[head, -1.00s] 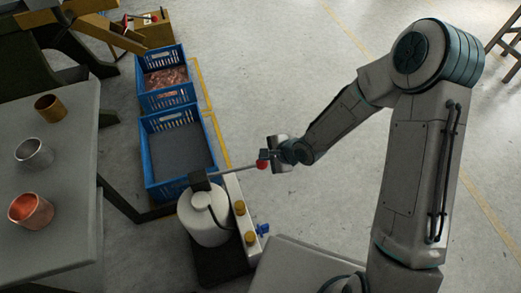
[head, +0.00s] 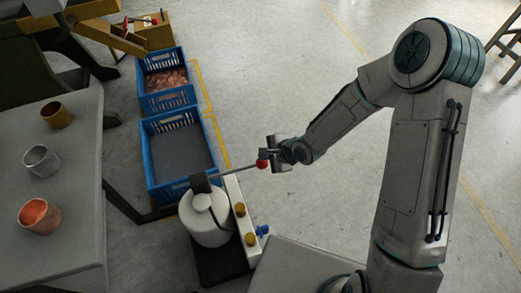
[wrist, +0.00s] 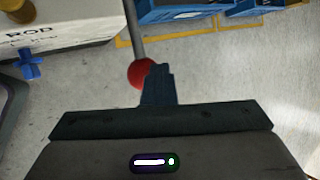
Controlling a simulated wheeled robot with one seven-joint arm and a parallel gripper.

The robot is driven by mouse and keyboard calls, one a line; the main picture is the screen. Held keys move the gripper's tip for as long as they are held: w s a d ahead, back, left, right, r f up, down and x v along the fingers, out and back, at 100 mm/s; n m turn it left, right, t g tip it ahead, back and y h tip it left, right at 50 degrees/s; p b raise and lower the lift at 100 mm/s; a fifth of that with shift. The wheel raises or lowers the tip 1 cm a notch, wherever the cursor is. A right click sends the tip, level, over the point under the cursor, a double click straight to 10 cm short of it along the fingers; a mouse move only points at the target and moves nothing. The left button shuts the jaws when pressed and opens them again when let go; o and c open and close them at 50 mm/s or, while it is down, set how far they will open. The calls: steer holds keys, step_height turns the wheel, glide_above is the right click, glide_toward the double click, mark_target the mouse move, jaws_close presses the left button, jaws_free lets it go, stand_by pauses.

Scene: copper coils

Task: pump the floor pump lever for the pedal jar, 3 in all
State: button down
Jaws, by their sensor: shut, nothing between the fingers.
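The floor pump has a white round jar (head: 208,217) on a dark base. Its lever (head: 232,173) is a thin grey rod that runs right from a black block and ends in a red knob (head: 262,164). In the wrist view the red knob (wrist: 141,73) shows just behind and left of my fingertips. My gripper (head: 266,154) is shut and empty, right at the knob. In the wrist view my gripper (wrist: 158,72) overlaps the knob's right side; whether it touches cannot be told.
Two blue crates stand behind the pump, the near one (head: 147,160) empty and the far one (head: 143,85) holding copper pieces. A grey table (head: 75,235) with several metal cups is at left. The floor (head: 290,70) right of the crates is clear.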

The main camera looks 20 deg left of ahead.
steer(key=shift+s+a+r+p, duration=0.15)
steer(key=shift+r+p, duration=0.35)
steer(key=shift+r, duration=0.1)
steer(key=shift+s+a+r+p, duration=0.1)
steer(key=shift+s+r+p, duration=0.05)
steer(key=shift+r+p, duration=0.35)
steer(key=shift+a+r+p, duration=0.15)
steer(key=shift+r+p, duration=1.05)
steer(key=shift+r, duration=0.2)
steer(key=r+p, duration=0.4)
steer(key=r, duration=0.1)
steer(key=shift+s+a, duration=0.25)
steer(key=shift+a, duration=0.05)
